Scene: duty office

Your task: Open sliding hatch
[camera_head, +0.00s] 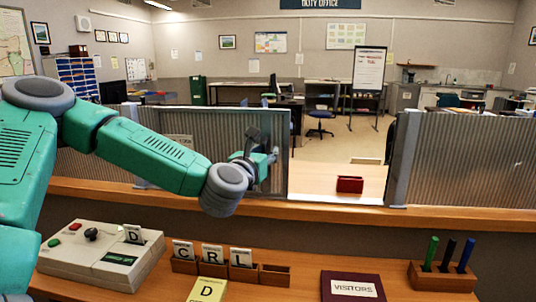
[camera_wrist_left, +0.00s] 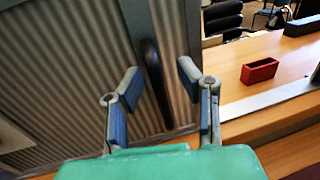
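The sliding hatch panel (camera_head: 215,125) is ribbed, translucent and grey-framed, standing on the left of the counter opening. The opening to its right is clear up to the fixed right panel (camera_head: 465,160). A dark upright handle (camera_wrist_left: 155,82) is near the panel's right frame in the left wrist view. My left gripper (camera_head: 262,157) is at the panel's right end. In the left wrist view my left gripper (camera_wrist_left: 159,75) is open, with the handle showing between its two fingers. I cannot tell whether the fingers touch it. My right gripper is out of view.
A red box (camera_head: 349,184) sits on the counter beyond the opening; it also shows in the left wrist view (camera_wrist_left: 259,71). On the near desk are a control box (camera_head: 75,262), letter cards in a wooden rack (camera_head: 275,274), a visitors book (camera_head: 352,287) and a pen holder (camera_head: 425,279).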

